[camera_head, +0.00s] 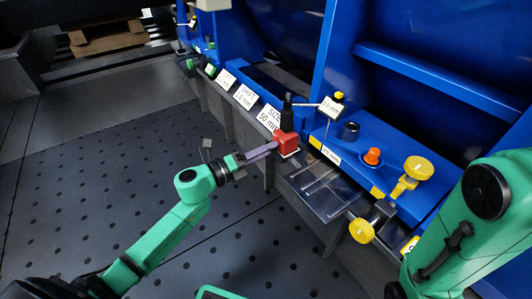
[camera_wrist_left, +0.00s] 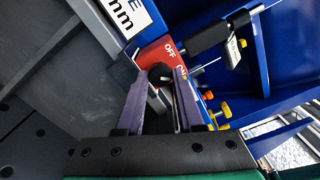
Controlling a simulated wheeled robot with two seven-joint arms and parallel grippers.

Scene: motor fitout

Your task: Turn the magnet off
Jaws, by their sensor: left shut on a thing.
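The magnet is a red block (camera_head: 286,141) with a black post on top, at the front edge of the blue bench. In the left wrist view its red face (camera_wrist_left: 157,54) carries the words OFF and ON. My left gripper (camera_head: 273,147) reaches it from the left with its purple fingers. In the left wrist view the fingertips (camera_wrist_left: 161,72) are shut on a dark switch knob (camera_wrist_left: 160,71) on the red face. The knob is mostly hidden between the fingers, so I cannot tell which way it points. My right gripper is out of view; only my right arm shows.
A thin rod runs from the black post to a gauge with a 0.0 mm label (camera_head: 333,106). Yellow knobs (camera_head: 418,168), an orange knob (camera_head: 373,156) and a dark cylinder (camera_head: 350,130) stand to the right. White size cards (camera_head: 270,117) line the ledge. Open floor lies left.

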